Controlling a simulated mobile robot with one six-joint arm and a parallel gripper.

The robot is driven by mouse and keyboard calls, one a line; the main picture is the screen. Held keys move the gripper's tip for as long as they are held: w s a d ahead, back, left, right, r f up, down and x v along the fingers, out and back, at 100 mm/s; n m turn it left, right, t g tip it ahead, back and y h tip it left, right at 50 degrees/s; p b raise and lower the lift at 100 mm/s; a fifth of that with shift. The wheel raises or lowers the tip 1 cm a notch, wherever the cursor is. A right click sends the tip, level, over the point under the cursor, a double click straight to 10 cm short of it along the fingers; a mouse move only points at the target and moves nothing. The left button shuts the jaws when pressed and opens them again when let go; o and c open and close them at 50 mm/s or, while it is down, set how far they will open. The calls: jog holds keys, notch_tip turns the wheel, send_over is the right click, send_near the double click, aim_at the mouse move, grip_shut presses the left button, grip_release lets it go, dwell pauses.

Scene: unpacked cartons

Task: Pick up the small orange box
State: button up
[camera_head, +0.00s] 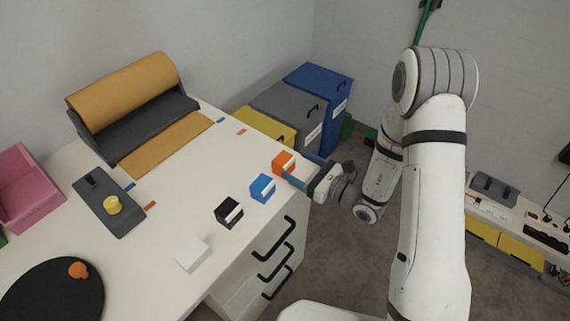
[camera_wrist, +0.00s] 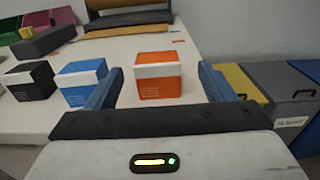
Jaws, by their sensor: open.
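The small orange box (camera_head: 283,162) with a white band stands on the white table near its right edge. In the wrist view the orange box (camera_wrist: 158,77) sits between my two blue fingers, a little ahead of the palm. My gripper (camera_head: 304,172) is open at the table edge, its fingers reaching around the box's sides. In the wrist view my gripper (camera_wrist: 155,85) has a gap on both sides of the box, so the fingers seem apart from it.
A blue box (camera_head: 262,188), a black box (camera_head: 228,211) and a white box (camera_head: 193,254) stand in a row along the table edge. A paper roll (camera_head: 125,90) is at the back. Yellow, grey and blue bins (camera_head: 318,92) stand beyond the table.

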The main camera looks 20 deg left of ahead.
aim_at(290, 163)
jog(key=shift+x, duration=1.95)
jog(key=shift+s+a+f, duration=0.1)
jog(key=shift+s+f, duration=0.05)
jog(key=shift+s, duration=0.05)
jog(key=shift+c, duration=0.4)
jog(key=c, duration=0.9)
jog(key=shift+c, duration=0.2)
